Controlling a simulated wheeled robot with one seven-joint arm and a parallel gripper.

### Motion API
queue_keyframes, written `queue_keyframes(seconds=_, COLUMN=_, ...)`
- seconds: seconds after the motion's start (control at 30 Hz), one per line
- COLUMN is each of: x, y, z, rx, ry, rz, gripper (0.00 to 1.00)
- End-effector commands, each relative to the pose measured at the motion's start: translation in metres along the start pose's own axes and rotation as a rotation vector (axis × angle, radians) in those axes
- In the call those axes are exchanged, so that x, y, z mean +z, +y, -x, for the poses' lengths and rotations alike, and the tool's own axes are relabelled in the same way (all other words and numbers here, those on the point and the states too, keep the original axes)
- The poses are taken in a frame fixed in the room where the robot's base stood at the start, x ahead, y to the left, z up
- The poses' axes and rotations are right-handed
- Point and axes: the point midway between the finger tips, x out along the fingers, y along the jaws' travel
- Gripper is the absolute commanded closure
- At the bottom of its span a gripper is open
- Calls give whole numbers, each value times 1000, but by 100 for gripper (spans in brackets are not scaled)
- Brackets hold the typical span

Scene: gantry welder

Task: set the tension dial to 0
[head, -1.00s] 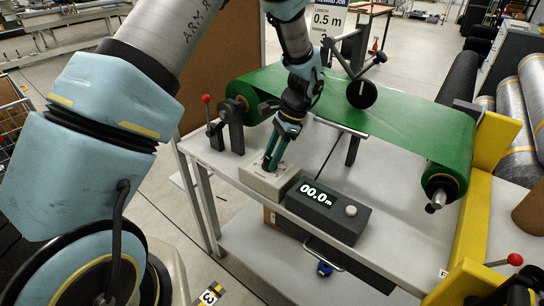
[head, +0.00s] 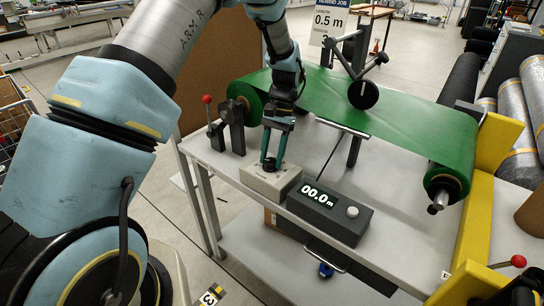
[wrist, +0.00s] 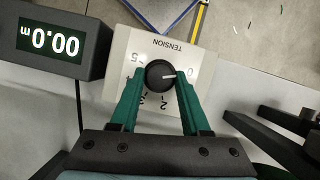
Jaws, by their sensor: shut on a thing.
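The tension dial (wrist: 160,75) is a round black knob on a pale box (wrist: 118,85) marked TENSION, upside down in the wrist view. Its white pointer line points right, at or very near the 0 mark. The other numbers run round the lower side to 5 at the left. My gripper (wrist: 160,78) has its two green fingers on either side of the knob, shut on it. In the head view my gripper (head: 271,164) reaches down onto the box (head: 268,182), and the knob is mostly hidden between the fingertips.
A dark display box (head: 330,208) reading 00.0 m, with a pale knob, stands right beside the dial box. A green sheet (head: 400,120) runs across the grey table behind. A clamp with a red-tipped lever (head: 208,100) stands to the left. A yellow frame (head: 470,215) bounds the right.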

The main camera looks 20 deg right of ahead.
Motion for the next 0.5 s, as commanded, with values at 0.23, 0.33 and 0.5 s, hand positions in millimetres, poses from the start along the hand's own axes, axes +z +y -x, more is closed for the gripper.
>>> queue_keyframes(seconds=0.23, x=0, y=0, z=0, rx=14, ry=2, rz=34, gripper=100)
queue_keyframes(seconds=0.33, x=0, y=0, z=0, rx=15, ry=2, rz=37, gripper=100)
queue_keyframes(seconds=0.5, x=0, y=0, z=0, rx=15, ry=2, rz=36, gripper=100)
